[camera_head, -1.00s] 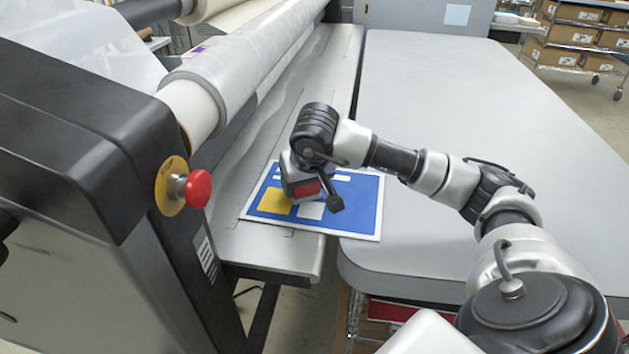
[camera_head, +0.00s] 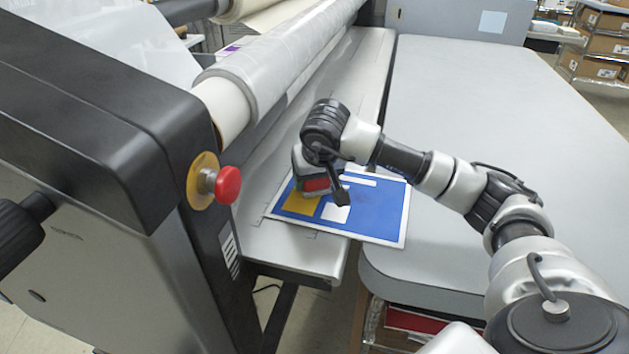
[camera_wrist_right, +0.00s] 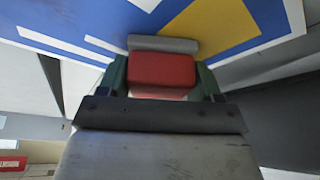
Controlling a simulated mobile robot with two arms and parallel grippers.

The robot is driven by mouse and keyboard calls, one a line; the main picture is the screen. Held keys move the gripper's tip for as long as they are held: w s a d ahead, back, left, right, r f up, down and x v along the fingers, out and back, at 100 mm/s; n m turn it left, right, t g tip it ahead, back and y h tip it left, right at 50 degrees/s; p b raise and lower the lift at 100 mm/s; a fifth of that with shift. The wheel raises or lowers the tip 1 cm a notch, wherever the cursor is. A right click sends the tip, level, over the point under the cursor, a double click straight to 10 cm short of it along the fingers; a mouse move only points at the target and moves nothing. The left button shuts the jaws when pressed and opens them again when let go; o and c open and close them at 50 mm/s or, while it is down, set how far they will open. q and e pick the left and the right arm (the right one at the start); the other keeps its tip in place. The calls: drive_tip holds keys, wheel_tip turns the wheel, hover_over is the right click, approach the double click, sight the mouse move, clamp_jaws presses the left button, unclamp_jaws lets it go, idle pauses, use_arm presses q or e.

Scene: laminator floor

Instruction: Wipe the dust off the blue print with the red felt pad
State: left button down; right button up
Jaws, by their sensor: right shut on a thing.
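The blue print (camera_head: 376,211), with yellow and white blocks and a white border, lies across the laminator's feed shelf and the edge of the grey table. It also fills the top of the right wrist view (camera_wrist_right: 85,20). My right gripper (camera_head: 318,190) is over the print's left part, near the yellow block. It is shut on the red felt pad (camera_wrist_right: 162,72), which shows red between the fingers with a grey strip at its far side. The pad is at or just above the print; I cannot tell if it touches. No dust can be made out. My left gripper is not in view.
The laminator's film roll (camera_head: 270,75) runs behind the shelf (camera_head: 290,252). A red stop button (camera_head: 226,185) sticks out from its black side housing at left. A gap separates shelf and table (camera_head: 470,90). The table is otherwise clear; shelves with boxes stand at the back right.

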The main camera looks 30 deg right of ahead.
sight(371, 197)
drive_tip(key=shift+s+d+b, duration=0.45)
drive_tip(key=shift+s+d, duration=0.55)
drive_tip(key=shift+s, duration=0.25)
drive_tip(key=shift+s+d+b, duration=0.45)
drive_tip(key=shift+s+d, duration=0.5)
drive_tip(key=shift+s, duration=0.3)
drive_tip(key=shift+s+d+f+b, duration=0.1)
drive_tip(key=shift+s+d+b, duration=0.3)
drive_tip(key=shift+s+b, duration=0.05)
drive_tip(key=shift+s+d+b, duration=0.45)
drive_tip(key=shift+s+d, duration=0.1)
drive_tip(key=shift+s, duration=0.3)
drive_tip(key=shift+s+d+f+b, duration=0.1)
drive_tip(key=shift+s+d+b, duration=0.4)
drive_tip(key=shift+s, duration=0.05)
drive_tip(key=shift+s+d+b, duration=0.35)
drive_tip(key=shift+s+d, duration=0.1)
drive_tip(key=shift+s, duration=0.2)
